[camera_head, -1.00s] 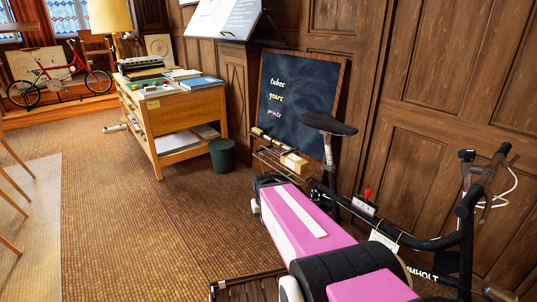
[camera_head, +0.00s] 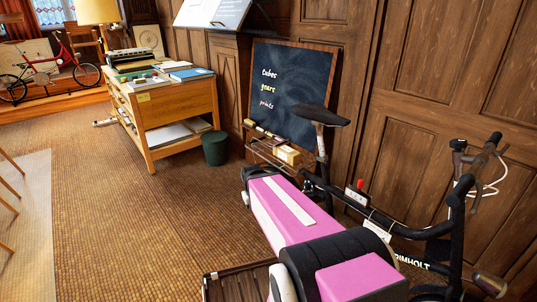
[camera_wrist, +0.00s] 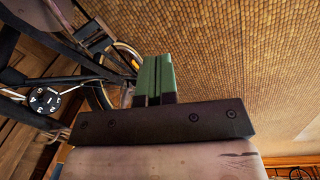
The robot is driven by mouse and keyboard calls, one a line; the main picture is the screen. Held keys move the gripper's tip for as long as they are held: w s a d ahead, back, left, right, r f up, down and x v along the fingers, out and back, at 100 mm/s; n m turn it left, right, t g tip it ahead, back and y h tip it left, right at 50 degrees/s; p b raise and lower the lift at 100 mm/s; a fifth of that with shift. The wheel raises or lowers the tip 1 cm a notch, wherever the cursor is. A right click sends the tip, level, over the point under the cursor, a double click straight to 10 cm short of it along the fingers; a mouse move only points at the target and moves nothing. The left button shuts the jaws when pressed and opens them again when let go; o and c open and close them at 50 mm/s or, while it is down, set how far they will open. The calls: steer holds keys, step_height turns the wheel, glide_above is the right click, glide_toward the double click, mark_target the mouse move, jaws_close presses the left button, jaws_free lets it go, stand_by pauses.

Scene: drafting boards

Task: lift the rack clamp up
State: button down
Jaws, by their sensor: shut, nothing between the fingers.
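A black bicycle (camera_head: 405,258) with pale lettering stands on the right in the head view, near the panelled wall. A small box with a red-topped knob (camera_head: 359,186) is by its frame, with a white tag below. I cannot tell for certain which part is the rack clamp. My gripper's green fingers (camera_wrist: 154,78) are shut and empty in the wrist view, pointing past the black tubes (camera_wrist: 75,60) at left, with floor beyond. A round black dial with white marks (camera_wrist: 45,100) lies left of the fingers. In the head view my gripper cannot be made out.
A wooden desk (camera_head: 180,105) with papers stands at the back, a dark green bin (camera_head: 215,148) beside it. A chalkboard (camera_head: 293,92) leans on the wall behind the black saddle (camera_head: 320,115). A red bicycle (camera_head: 50,72) is far left.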

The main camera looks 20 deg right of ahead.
steer(key=w+d+f+n+t+h, duration=0.1)
steer(key=w+d+n+h, duration=0.45)
steer(key=w, duration=0.25)
steer(key=w+d+f+n+h, duration=0.1)
steer(key=w+d+n+h, duration=0.45)
steer(key=w, duration=0.25)
steer(key=w+a+r+n+t+h, duration=0.2)
steer(key=w+n+t+h, duration=0.2)
steer(key=w, duration=0.3)
steer(key=w+a+r+n+t+h, duration=0.1)
steer(key=w+a+n+t+h, duration=0.1)
steer(key=w+n, duration=0.5)
steer(key=shift+a+r+t+h, duration=0.15)
steer(key=shift+r+t+h, duration=0.2)
steer(key=shift+t+h, duration=0.6)
glide_toward(277, 146)
steer(key=x, duration=0.4)
steer(key=shift+r, duration=0.1)
